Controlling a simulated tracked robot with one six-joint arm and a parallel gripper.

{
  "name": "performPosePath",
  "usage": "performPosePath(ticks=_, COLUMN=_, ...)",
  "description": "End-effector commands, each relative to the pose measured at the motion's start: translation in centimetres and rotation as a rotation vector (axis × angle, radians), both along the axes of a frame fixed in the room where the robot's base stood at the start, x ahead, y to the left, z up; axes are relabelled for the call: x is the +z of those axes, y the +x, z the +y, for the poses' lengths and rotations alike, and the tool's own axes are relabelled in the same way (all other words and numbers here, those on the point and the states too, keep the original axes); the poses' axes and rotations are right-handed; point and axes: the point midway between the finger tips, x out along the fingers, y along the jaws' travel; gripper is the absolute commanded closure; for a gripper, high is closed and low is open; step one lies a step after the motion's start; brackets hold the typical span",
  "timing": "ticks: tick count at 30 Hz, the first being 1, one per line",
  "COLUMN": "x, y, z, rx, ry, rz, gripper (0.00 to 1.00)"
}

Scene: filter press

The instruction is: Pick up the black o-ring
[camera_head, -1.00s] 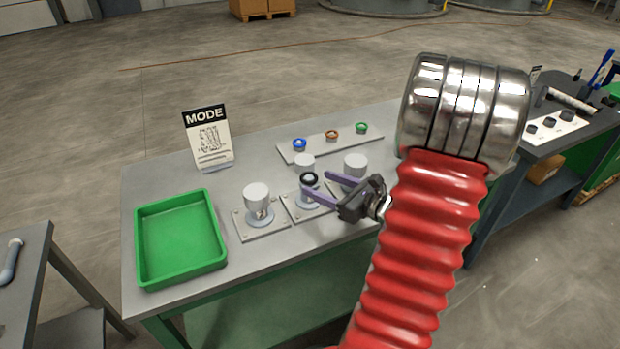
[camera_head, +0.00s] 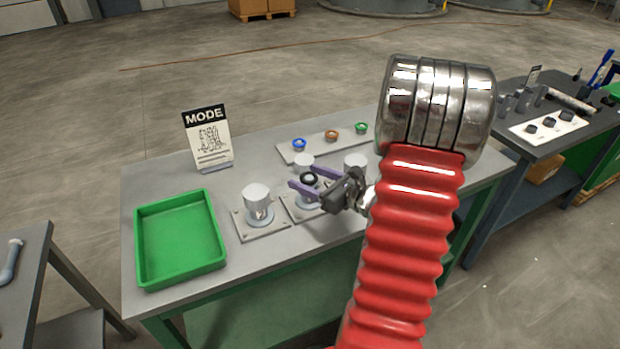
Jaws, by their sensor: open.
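The black o-ring (camera_head: 309,178) sits on the middle one of the front metal fittings, around or on top of its light centre; I cannot tell its exact seat. My gripper (camera_head: 306,179) is open. Its two purple fingers come from the right, one on the far side of the o-ring and one on the near side. The o-ring shows between the fingertips. I cannot tell whether either finger touches it. The near finger and the gripper body hide part of the fitting below the ring.
A metal cylinder (camera_head: 257,200) on a plate stands left of the gripper; another (camera_head: 355,164) stands close behind it. A strip (camera_head: 322,146) with blue, orange and green rings lies at the back. A green tray (camera_head: 139,248) and a MODE sign (camera_head: 208,140) stand left.

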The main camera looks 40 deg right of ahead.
Motion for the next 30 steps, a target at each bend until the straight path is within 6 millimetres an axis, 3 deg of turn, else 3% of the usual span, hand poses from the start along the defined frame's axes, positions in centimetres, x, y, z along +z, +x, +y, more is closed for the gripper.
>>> performPosePath(ticks=11, x=0.02, y=-0.03, z=0.01, rx=0.0, ry=0.0, rz=0.0, gripper=0.41)
performPosePath(ticks=27, x=0.01, y=-0.03, z=0.0, rx=0.0, ry=0.0, rz=0.0, gripper=0.79)
performPosePath(ticks=30, x=0.01, y=-0.04, z=-0.01, rx=0.0, ry=0.0, rz=0.0, gripper=0.82)
